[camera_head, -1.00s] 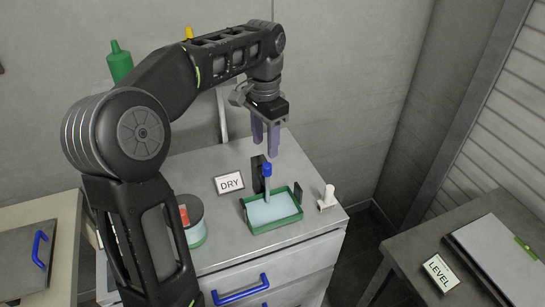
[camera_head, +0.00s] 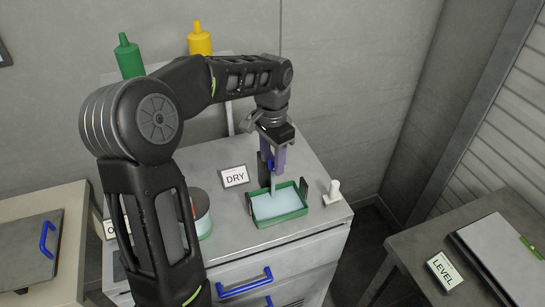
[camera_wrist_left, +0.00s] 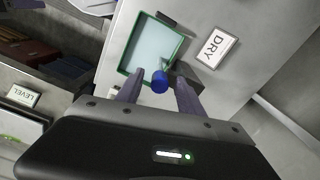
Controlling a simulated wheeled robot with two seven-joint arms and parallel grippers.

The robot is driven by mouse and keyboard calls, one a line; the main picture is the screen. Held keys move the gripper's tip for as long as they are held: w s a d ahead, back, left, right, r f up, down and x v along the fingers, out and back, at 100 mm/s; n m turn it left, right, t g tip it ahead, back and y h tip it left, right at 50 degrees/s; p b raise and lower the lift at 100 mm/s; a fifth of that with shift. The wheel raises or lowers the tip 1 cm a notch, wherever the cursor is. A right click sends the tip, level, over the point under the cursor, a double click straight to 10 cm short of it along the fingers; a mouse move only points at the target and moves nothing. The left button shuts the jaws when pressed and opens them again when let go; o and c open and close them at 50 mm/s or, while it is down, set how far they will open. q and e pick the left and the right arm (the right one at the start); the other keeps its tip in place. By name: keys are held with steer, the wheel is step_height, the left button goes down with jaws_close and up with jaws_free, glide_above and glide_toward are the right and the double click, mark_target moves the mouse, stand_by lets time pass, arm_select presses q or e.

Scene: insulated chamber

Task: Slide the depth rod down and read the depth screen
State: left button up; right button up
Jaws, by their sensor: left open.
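The depth rod, with a blue cap (camera_wrist_left: 160,82), stands upright at the back edge of a green tray (camera_head: 281,217) holding pale blue contents. My left gripper (camera_head: 273,165) points down at the rod. In the left wrist view, the gripper (camera_wrist_left: 158,100) is open, with one purple finger on each side of the blue cap. I cannot tell whether either finger touches it. A dark upright block (camera_head: 263,168) stands beside the rod. No lit depth reading can be made out. My right gripper is not in view.
A DRY sign (camera_head: 235,176) stands left of the tray, with a round canister (camera_head: 203,215) further left. A white post (camera_head: 333,192) is on the right. Green (camera_head: 129,57) and yellow (camera_head: 200,40) bottles stand behind my arm. A LEVEL sign (camera_head: 444,270) is on the right table.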

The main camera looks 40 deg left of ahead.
arm_select(q)
jaws_close()
stand_by(0.4)
stand_by(1.0)
